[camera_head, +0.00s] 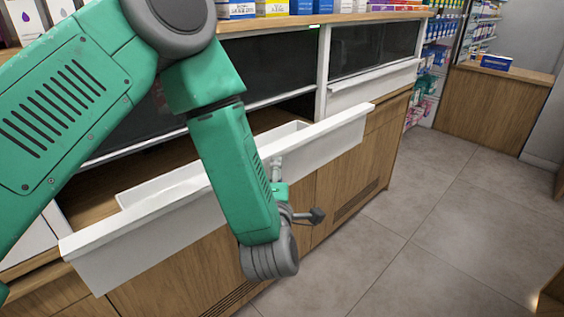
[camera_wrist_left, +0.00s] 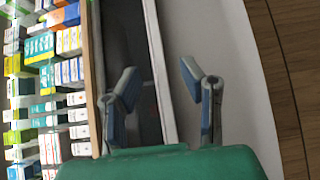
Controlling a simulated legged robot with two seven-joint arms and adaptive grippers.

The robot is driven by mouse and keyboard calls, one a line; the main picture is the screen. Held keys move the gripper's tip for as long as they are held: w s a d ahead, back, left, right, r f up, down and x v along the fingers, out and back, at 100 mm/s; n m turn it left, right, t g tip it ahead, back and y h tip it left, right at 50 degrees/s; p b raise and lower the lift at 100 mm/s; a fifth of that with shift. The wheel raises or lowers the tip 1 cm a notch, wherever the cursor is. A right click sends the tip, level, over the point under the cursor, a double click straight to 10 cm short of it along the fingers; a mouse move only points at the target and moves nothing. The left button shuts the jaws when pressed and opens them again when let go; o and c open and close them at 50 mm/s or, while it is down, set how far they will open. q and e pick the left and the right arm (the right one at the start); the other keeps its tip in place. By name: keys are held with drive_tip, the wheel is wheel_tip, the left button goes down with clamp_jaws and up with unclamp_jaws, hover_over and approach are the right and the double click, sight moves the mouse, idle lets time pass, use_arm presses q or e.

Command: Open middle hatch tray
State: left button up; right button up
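The white middle hatch tray (camera_head: 150,228) sticks out from the wooden counter in the head view, with a gap behind its long front panel. My left arm hangs across the middle of the tray. My left gripper (camera_head: 277,170) is at the tray's front panel, partly hidden by the arm. In the left wrist view my left gripper (camera_wrist_left: 160,85) has its two fingers apart, with a white edge (camera_wrist_left: 162,80) between them. I cannot tell whether either finger touches it. My right gripper is in neither view.
Dark hatch panes (camera_head: 375,45) and another white tray front (camera_head: 375,85) lie to the right. Boxes (camera_head: 272,7) stand on the countertop. A wooden desk (camera_head: 495,105) stands at the back right. The tiled floor (camera_head: 440,220) in front is clear.

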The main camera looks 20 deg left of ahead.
use_arm(q)
drive_tip(key=v, duration=0.5)
drive_tip(key=shift+d, duration=0.15)
drive_tip(key=shift+f, duration=0.1)
